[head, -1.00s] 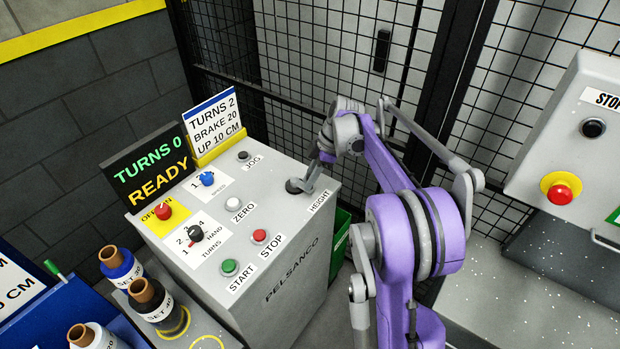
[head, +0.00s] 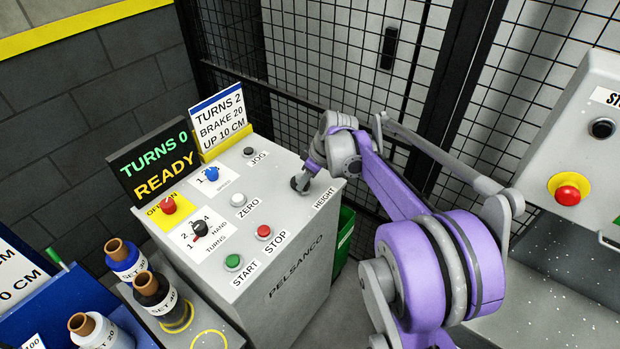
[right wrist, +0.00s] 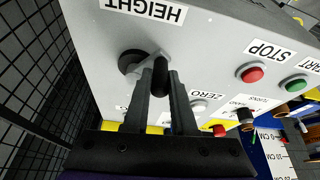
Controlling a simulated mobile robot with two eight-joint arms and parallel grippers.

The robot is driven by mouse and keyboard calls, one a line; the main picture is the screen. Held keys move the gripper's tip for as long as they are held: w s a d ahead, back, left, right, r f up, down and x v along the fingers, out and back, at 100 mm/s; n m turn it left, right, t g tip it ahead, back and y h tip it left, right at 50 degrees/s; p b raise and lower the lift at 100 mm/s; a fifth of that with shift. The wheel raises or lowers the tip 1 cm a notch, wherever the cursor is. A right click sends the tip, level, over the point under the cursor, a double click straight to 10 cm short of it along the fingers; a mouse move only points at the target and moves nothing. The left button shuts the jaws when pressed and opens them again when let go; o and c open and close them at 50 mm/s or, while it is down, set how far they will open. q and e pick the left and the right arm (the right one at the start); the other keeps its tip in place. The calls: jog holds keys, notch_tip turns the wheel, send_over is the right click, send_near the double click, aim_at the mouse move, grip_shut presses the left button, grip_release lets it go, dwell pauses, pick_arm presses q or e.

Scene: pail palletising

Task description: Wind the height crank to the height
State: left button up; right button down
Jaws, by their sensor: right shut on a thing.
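The height crank (right wrist: 133,62) sits by the HEIGHT label (right wrist: 143,8) on the grey control panel (head: 275,216). It has a round dark hub and an upright black handle (right wrist: 161,66). My right gripper (right wrist: 162,82) is shut on that handle, with a finger on each side of it. In the head view my right gripper (head: 301,181) covers most of the crank at the panel's right corner. The display (head: 154,162) reads TURNS 0 and READY. A card (head: 218,118) reads TURNS 2, BRAKE 20, UP 10 CM. My left gripper is not in view.
The panel also bears a JOG button (head: 248,152), a ZERO button (head: 238,199), a green START button (head: 232,261) and a red STOP button (head: 264,231). A mesh fence (head: 345,70) rises behind.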

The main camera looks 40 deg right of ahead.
jog(key=a+m, duration=0.1)
jog(key=m+h, duration=0.1)
jog(key=shift+w+a+f+m, duration=0.1)
jog(key=shift+w+a+m, duration=0.2)
jog(key=shift+a+m, duration=0.1)
jog(key=m, duration=0.1)
jog(key=w+m+h, duration=0.1)
jog(key=shift+a+m, duration=0.4)
jog(key=w+m+h, duration=0.1)
jog(key=m, duration=0.1)
jog(key=a+m, duration=0.1)
jog(key=m, duration=0.1)
jog(key=shift+w+h, duration=0.4)
jog(key=w+m, duration=0.1)
jog(key=m, duration=0.1)
jog(key=w+m+g+h, duration=0.1)
jog(key=m, duration=0.2)
jog(key=shift+w+a, duration=0.15)
jog(key=shift+w+d+m+g+h+p, duration=0.15)
jog(key=shift+w+m+g+h+p, duration=0.25)
jog(key=shift+m, duration=0.55)
jog(key=shift+w+d+m+g+h+p, duration=0.25)
jog(key=shift+w+m, duration=0.2)
jog(key=shift+m, duration=0.5)
jog(key=c, duration=0.7)
grip_release()
jog(key=shift+c, duration=0.2)
